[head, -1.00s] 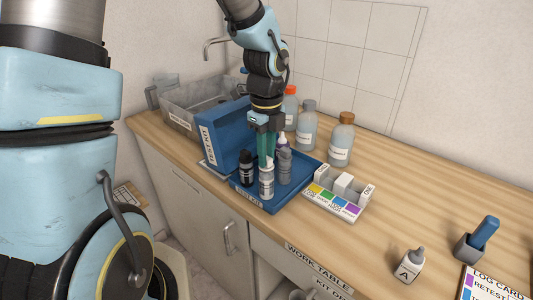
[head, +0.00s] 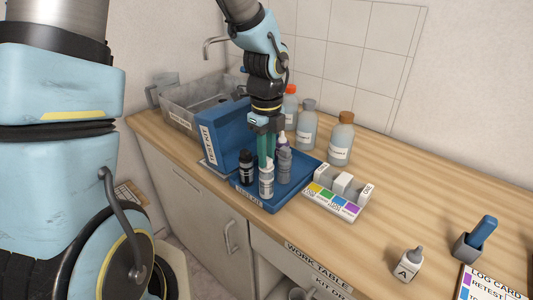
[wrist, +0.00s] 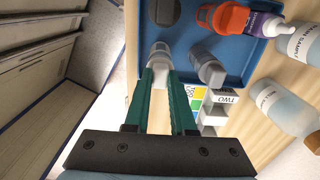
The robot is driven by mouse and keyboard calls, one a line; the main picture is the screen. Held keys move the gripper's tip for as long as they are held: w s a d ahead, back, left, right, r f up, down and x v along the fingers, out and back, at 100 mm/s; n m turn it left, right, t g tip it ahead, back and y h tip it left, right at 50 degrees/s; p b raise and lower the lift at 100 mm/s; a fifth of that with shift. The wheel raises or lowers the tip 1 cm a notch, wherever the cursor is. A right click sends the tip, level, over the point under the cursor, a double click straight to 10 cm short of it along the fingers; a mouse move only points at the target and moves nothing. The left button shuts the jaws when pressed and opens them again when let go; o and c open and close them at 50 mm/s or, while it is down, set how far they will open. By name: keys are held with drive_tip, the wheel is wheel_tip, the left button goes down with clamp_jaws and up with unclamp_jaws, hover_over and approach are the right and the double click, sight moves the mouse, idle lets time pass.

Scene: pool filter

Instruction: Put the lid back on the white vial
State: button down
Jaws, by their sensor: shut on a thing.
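The white vial (head: 266,186) stands upright near the front edge of the blue tray of the test kit. My gripper (head: 266,162) points straight down over it, its green fingers shut on the pale lid at the vial's top. In the wrist view my gripper (wrist: 160,72) has its fingertips closed around this pale top, and the white vial (wrist: 159,48) shows just beyond them. The lid is in line with the vial; I cannot tell whether it is fully seated. The fingers hide part of it.
In the blue tray (head: 295,190), a black vial (head: 246,168) stands left and a grey bottle (head: 284,166) close right. The open case lid (head: 228,140) rises behind. A colour chart block (head: 335,198) and sample bottles (head: 340,145) stand to the right. Bottle A (head: 409,265) is farther right.

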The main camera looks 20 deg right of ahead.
idle(0.4)
drive_tip(key=shift+c, duration=1)
unclamp_jaws()
drive_tip(key=shift+r, duration=0.1)
drive_tip(key=shift+r+p, duration=2.25)
drive_tip(key=shift+p, duration=0.3)
drive_tip(key=shift+r, duration=1.15)
clamp_jaws()
